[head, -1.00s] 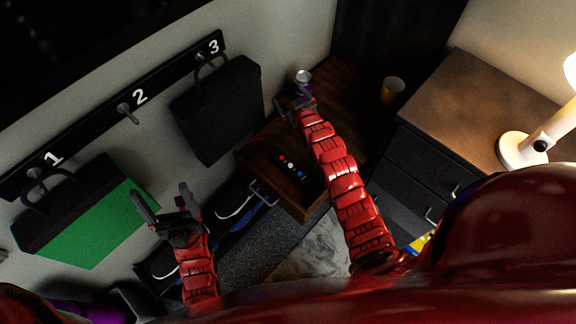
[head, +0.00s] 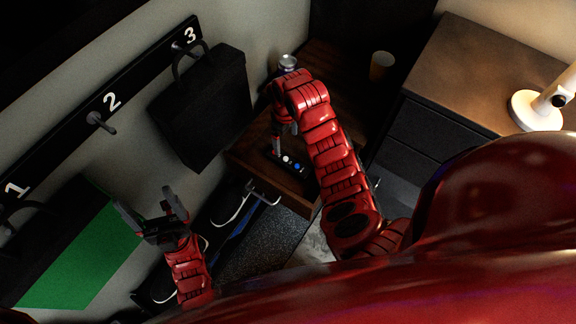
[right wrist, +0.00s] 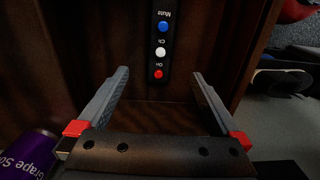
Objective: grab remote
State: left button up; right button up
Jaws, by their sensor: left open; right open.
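The remote (head: 291,162) is a slim black bar with colored buttons, lying on the dark wooden surface (head: 240,155). In the right wrist view the remote (right wrist: 162,45) shows blue, white and red buttons labelled Mute, Ch and On. My right gripper (right wrist: 161,80) is open and empty above the wood, with the remote's red-button end between its fingertips or just beyond them. In the head view my right gripper (head: 283,143) points down and partly covers the remote. My left gripper (head: 147,202) is open and empty, in front of the green bag at the left.
A purple grape soda can (right wrist: 25,155) stands close to my right gripper. A black bag (head: 205,110) hangs on hook 3, and a green bag (head: 80,250) hangs at the left. A lamp (head: 535,110) stands on the cabinet (head: 465,75).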

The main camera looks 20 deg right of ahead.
notch_tip(320, 180, down, 7)
jog(key=shift+r, duration=0.2)
jog(key=shift+s+f, duration=0.15)
jog(key=shift+f, duration=1.2)
jog(key=shift+s+f, duration=0.1)
jog(key=shift+f, duration=1.25)
jog(key=shift+w, duration=0.1)
grip_shut()
jog(key=shift+r, duration=0.1)
